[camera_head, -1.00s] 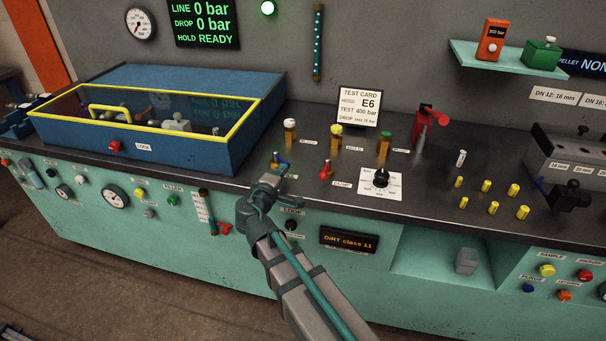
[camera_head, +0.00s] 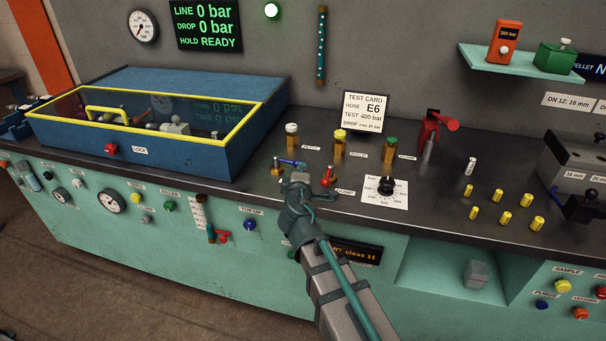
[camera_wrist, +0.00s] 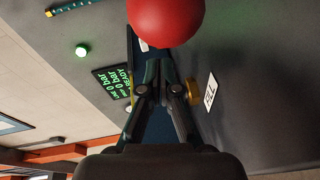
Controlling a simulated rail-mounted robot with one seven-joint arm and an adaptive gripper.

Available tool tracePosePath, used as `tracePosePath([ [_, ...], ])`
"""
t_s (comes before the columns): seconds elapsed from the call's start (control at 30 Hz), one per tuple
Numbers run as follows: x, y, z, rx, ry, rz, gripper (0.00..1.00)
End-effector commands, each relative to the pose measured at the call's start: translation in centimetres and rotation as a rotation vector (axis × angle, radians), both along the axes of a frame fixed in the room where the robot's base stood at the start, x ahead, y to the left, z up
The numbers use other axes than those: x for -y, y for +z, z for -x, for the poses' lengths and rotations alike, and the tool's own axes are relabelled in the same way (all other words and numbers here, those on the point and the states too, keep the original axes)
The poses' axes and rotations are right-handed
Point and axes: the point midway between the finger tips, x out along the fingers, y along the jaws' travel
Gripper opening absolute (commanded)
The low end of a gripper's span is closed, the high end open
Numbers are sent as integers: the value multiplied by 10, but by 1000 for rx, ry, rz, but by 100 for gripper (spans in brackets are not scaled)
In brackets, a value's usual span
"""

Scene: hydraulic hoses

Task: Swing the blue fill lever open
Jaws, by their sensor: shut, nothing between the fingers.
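The blue fill lever (camera_head: 291,162) sits on a brass valve at the bench's front edge, left of the red lever (camera_head: 328,178). Its handle points right in the head view. My gripper (camera_head: 298,180) is shut and empty, just in front of the blue handle and between the two valves; I cannot tell whether it touches the handle. In the wrist view, the closed fingertips (camera_wrist: 158,66) point toward the blue case, with a brass fitting (camera_wrist: 193,92) and the FILL label (camera_wrist: 210,92) to their right. The blue handle is not clear there.
A red ball knob (camera_wrist: 165,18) looms close above my fingertips in the wrist view. Several capped brass fittings (camera_head: 339,147) stand behind the levers, and a dial (camera_head: 386,188) lies to the right. The blue case (camera_head: 225,150) with a yellow-rimmed lid is at left.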

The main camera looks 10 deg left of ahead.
Motion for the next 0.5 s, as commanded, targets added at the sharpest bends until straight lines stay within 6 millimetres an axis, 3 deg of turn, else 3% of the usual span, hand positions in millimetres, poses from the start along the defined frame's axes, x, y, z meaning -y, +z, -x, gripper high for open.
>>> tracePosePath([
  [0.5, 4, 0, -8, 0, 0, 0, 0],
])
